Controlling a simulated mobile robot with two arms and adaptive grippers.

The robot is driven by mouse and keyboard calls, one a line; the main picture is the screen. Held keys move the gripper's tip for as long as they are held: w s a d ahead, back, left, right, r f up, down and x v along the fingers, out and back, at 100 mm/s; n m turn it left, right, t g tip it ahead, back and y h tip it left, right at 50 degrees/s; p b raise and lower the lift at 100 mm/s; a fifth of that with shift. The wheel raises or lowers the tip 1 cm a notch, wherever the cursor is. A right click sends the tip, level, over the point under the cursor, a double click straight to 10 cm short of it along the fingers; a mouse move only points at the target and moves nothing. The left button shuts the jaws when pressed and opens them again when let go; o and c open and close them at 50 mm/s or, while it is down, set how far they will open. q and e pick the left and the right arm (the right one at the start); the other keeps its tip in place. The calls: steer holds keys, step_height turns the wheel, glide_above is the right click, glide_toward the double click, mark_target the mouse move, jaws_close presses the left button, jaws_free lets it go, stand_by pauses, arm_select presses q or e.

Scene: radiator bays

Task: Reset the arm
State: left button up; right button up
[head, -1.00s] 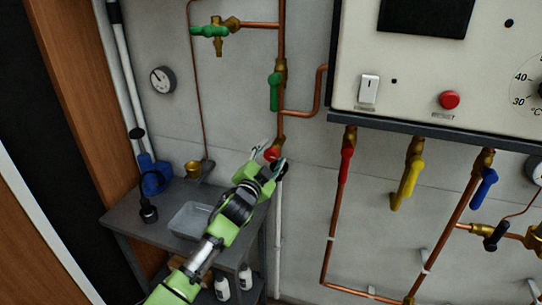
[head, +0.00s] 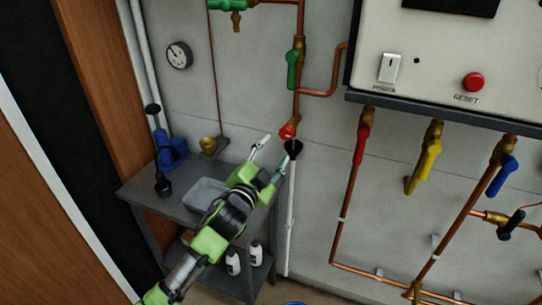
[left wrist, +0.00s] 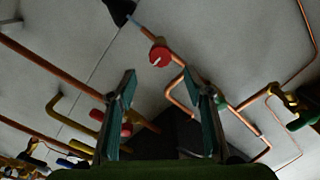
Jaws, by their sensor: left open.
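My left arm is green and black and reaches up from the bottom of the head view. Its gripper (head: 270,155) is open and empty, in front of the wall beside a red round fitting (head: 287,132) on the copper pipe. In the left wrist view the two fingers (left wrist: 163,115) stand apart with nothing between them, and the red fitting (left wrist: 159,54) shows beyond them. A black funnel (head: 293,148) tops a white pipe just right of the fingers. I cannot tell whether a finger touches it. My right gripper is in neither view.
A grey table (head: 140,193) with a clear tray (head: 204,194) and a blue pump (head: 172,150) stands below and left of the gripper. A control panel (head: 440,60) juts out at right, above red (head: 362,142), yellow (head: 423,165) and blue (head: 502,176) valve handles.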

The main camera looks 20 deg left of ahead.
arm_select(q)
steer(key=shift+s, duration=0.75)
